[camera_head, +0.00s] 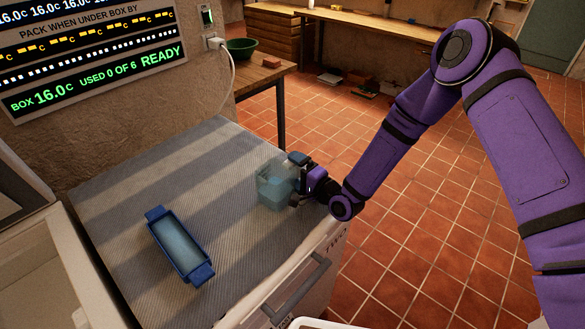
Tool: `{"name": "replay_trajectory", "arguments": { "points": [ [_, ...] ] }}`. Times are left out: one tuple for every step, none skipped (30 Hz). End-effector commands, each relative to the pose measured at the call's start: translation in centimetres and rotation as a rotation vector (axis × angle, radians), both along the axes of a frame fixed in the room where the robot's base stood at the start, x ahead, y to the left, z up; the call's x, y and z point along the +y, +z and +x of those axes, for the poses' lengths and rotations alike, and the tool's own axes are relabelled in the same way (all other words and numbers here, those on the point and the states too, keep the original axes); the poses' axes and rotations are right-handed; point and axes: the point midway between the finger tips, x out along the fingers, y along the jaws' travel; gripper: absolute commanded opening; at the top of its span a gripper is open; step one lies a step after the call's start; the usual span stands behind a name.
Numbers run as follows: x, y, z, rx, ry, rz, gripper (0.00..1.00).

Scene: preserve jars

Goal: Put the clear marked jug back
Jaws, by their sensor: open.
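A clear, bluish jug (270,187) stands on the grey ribbed top (215,150) near its right edge. Any marks on it are too small to make out. My gripper (298,178) is open at the jug's right side, its dark fingers close against or overlapping the jug. I cannot tell whether they touch it or straddle part of it. The jug's right side is partly hidden by the gripper.
A blue two-handled tray (205,273) with a pale inside lies at the front left of the top. An open white box (40,270) is at far left. A display panel (95,50) hangs behind. The top's back is clear. A green bowl (241,47) stands on a wooden table.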

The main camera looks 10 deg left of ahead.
Motion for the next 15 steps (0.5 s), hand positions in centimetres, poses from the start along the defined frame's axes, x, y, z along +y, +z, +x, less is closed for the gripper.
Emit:
{"name": "replay_trajectory", "arguments": {
  "points": [
    [-1.0, 0.0, -0.4, 0.004, -0.004, -0.001, 1.00],
    [-1.6, 0.0, -0.7, 0.004, -0.004, 0.000, 1.00],
    [-2.3, -0.1, -1.2, 0.004, -0.003, -0.001, 1.00],
    [-2.8, -0.1, -1.5, 0.004, -0.004, -0.001, 1.00],
    [-3.4, 0.0, -1.9, 0.005, -0.004, 0.000, 1.00],
    [-4.1, 0.0, -2.3, 0.004, -0.004, 0.000, 1.00],
    [-4.6, 0.0, -2.7, 0.004, -0.003, 0.000, 1.00],
    [-5.2, 0.0, -3.0, 0.004, -0.003, -0.001, 1.00],
    [-5.6, 0.4, -3.3, 0.001, -0.003, 0.002, 1.00],
    [-5.4, 1.3, -3.1, -0.002, -0.002, 0.003, 1.00],
    [-5.3, 2.0, -3.1, -0.004, -0.002, 0.003, 1.00],
    [-5.3, 2.8, -3.1, -0.004, -0.001, 0.003, 1.00],
    [-5.3, 3.3, -3.2, -0.004, -0.001, 0.002, 1.00],
    [-5.3, 3.8, -3.1, -0.002, -0.001, 0.002, 1.00],
    [-5.3, 4.6, -3.1, -0.003, -0.002, 0.002, 1.00]
  ]
}}
